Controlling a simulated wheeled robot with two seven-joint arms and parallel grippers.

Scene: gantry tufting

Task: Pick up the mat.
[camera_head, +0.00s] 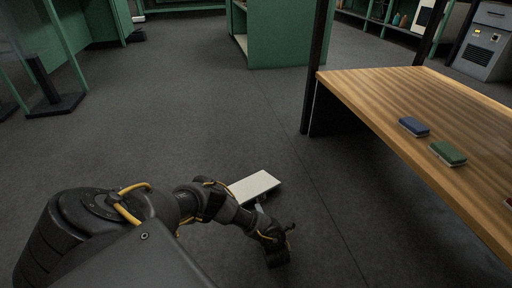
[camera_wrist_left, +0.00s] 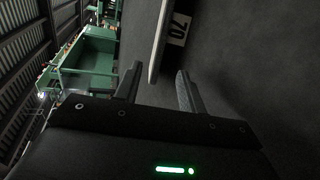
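A pale, flat rectangular slab (camera_head: 254,187) lies low over the dark floor in the head view, partly behind my left arm. I cannot tell for sure that it is the mat. My right gripper is not in view.
A wooden table (camera_head: 385,88) stands at the right, with a blue block (camera_head: 413,127) and a green block (camera_head: 448,153) on it. A green cabinet (camera_head: 288,38) stands at the back. Open grey floor (camera_head: 180,110) lies between them and me.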

